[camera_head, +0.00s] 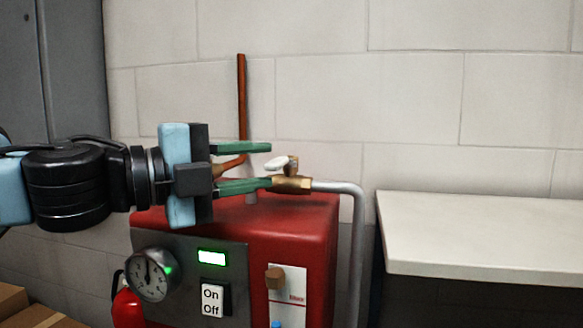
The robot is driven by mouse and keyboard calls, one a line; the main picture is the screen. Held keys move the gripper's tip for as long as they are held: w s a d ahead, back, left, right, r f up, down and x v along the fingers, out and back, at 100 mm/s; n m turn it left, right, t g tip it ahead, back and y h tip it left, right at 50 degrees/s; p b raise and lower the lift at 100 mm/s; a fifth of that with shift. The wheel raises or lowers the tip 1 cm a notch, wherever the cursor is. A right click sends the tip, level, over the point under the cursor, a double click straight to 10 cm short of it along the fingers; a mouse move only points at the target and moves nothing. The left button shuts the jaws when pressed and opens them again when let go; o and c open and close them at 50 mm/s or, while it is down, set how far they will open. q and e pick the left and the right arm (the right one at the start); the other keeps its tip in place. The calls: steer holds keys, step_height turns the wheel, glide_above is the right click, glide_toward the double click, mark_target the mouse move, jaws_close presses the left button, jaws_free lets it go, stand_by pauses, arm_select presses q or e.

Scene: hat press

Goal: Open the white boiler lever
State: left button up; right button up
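The white boiler lever (276,163) is a small white handle on a brass valve (292,184) above the red boiler (290,218). My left gripper (268,166) comes in from the left with two green fingers, one above the other, spread apart. The white lever shows in the gap at the fingertips. The lower fingertip overlaps the left end of the brass valve in the picture; I cannot tell whether it touches. My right gripper is not in view.
A grey pipe (357,225) runs from the valve to the right and down. A copper pipe (241,100) rises behind the boiler. The boiler front has a gauge (152,275) and an On/Off switch (212,299). A bare white table (480,235) stands at right.

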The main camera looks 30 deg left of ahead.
mark_target(285, 163)
arm_select(q)
steer(key=shift+b+x, duration=0.8)
steer(key=shift+x, duration=2.05)
jaws_close()
